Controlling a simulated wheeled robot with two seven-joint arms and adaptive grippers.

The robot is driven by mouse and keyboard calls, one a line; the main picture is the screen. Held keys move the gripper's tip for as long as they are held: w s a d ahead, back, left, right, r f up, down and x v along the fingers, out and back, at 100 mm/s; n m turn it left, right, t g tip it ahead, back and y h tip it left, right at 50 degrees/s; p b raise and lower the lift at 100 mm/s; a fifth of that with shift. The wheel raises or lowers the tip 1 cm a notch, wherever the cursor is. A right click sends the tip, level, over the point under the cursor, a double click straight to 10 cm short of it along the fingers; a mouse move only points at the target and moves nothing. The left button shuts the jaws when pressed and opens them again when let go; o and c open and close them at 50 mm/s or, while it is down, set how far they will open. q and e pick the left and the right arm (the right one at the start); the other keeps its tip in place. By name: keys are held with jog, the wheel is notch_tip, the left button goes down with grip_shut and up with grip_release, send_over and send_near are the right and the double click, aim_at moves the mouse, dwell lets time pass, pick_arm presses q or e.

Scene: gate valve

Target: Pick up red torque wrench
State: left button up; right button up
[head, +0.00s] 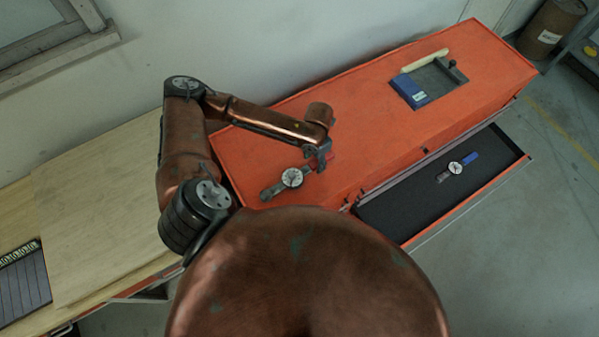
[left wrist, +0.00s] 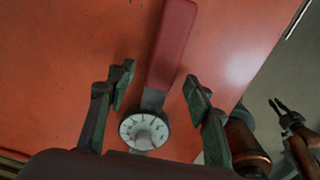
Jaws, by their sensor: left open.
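The red torque wrench lies on the orange cabinet top, its round white dial (head: 291,178) showing in the head view beside my left gripper (head: 319,156). In the left wrist view its red handle (left wrist: 173,45) points up the picture and its dial (left wrist: 145,131) is near the bottom. My left gripper (left wrist: 158,92) is open, with one finger on each side of the wrench, around the neck between handle and dial. I see gaps between the fingers and the wrench in that view. My right gripper (left wrist: 284,111) shows small at the right of the left wrist view; its opening is unclear.
The orange cabinet (head: 240,153) stands against a wall. An open dark drawer (head: 400,212) holds a blue-handled dial wrench (head: 456,168). A tray (head: 446,88) with a blue box (head: 411,91) lies farther right on top. A wooden bench (head: 95,215) is at left.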

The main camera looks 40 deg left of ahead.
pick_arm(q)
jog(key=shift+s+f, duration=0.1)
jog(key=shift+f, duration=0.3)
grip_shut()
dwell(0.4)
jog(key=shift+r, duration=0.1)
